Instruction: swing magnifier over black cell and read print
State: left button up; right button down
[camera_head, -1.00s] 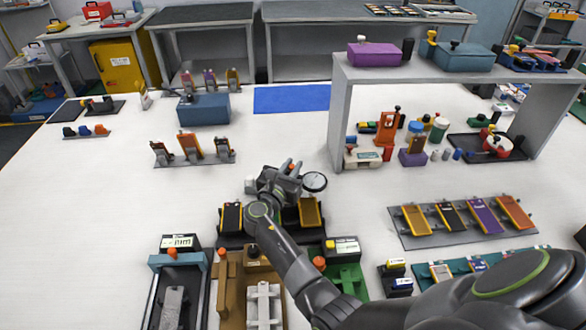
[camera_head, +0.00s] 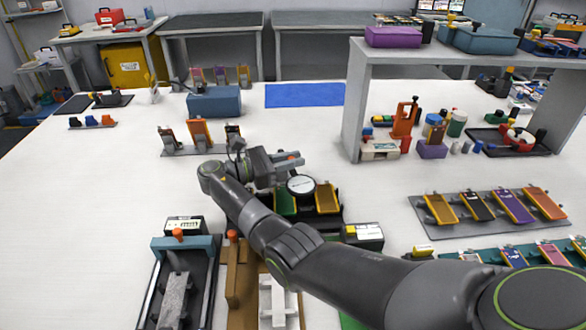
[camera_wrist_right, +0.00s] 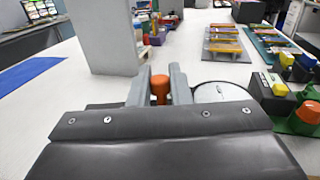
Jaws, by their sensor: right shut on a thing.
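The magnifier's round lens (camera_head: 300,186) with a dark rim stands above a dark holder, between a green cell (camera_head: 285,203) and a yellow cell (camera_head: 327,198). The lens also shows as a pale disc at the right in the right wrist view (camera_wrist_right: 222,92). My right gripper (camera_head: 290,160) is left of and behind the lens. It is shut on an orange knob (camera_wrist_right: 160,88), which shows between its fingers. The black cell at the left of the holder is hidden behind my right arm. The print cannot be read. My left gripper is not in view.
A rack (camera_head: 432,223) at the right holds several coloured cells, one of them black. A grey shelf (camera_head: 358,100) stands behind right. A rack of upright cells (camera_head: 207,150) and a blue box (camera_head: 214,103) stand behind left. The white table (camera_head: 90,200) is clear at the left.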

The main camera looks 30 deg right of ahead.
jog(key=shift+a+f+g+b, duration=0.2)
jog(key=shift+g+b, duration=0.1)
jog(key=shift+g, duration=0.2)
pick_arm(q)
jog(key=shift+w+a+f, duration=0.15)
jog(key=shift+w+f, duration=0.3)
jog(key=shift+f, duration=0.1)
pick_arm(e)
jog(key=shift+m, duration=0.3)
jog(key=shift+r, duration=0.1)
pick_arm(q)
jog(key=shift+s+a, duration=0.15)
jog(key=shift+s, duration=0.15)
pick_arm(e)
jog(key=c, duration=1.4)
grip_release()
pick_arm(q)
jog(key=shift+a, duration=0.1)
